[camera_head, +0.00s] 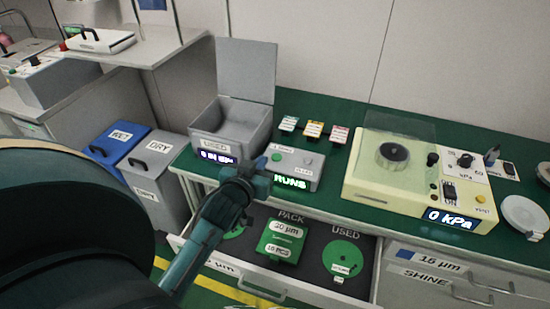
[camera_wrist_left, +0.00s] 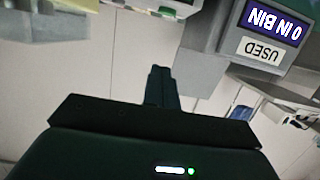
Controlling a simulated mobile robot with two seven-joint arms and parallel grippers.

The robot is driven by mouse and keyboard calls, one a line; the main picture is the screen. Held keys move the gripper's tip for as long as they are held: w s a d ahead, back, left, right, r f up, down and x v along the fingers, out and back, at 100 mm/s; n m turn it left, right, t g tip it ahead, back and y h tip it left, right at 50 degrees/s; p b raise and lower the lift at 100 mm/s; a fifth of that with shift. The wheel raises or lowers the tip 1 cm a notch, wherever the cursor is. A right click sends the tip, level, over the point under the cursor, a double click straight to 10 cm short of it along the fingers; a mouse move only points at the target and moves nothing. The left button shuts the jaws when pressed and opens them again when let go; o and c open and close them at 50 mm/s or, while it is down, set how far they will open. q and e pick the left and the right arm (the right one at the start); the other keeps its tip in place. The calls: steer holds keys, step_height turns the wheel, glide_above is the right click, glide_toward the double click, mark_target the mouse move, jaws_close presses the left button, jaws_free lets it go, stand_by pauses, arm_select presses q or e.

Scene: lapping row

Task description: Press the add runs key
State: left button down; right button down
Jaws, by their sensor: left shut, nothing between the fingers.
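The grey run counter box (camera_head: 298,166) stands on the green bench top with a lit green RUNS display (camera_head: 291,182) on its front. A round green key (camera_head: 277,157) is at its top left and a grey button (camera_head: 307,160) at its right; their small labels are too blurred to read surely. My left gripper (camera_head: 262,181) appears in front of the box's left front edge, covering part of it; contact cannot be told. In the left wrist view its fingers (camera_wrist_left: 160,74) are together and empty. My right gripper is not in view.
A grey USED bin (camera_head: 228,129) with raised lid stands left of the box. A cream machine (camera_head: 420,180) reading 0 kPa stands right. An open drawer (camera_head: 376,262) below holds a green pack and discs. Three small labelled pieces (camera_head: 312,130) lie behind the box.

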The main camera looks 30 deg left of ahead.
arm_select(q)
glide_above(274, 164)
steer(key=shift+s+d+f, duration=0.1)
steer(key=shift+s+f, duration=0.1)
steer(key=shift+f, duration=0.35)
steer(key=shift+s+f, duration=0.2)
steer(key=shift+f, duration=0.35)
steer(key=shift+w+f, duration=0.15)
steer(key=shift+f, duration=0.5)
steer(key=shift+w+f, duration=0.15)
steer(key=shift+f, duration=1.35)
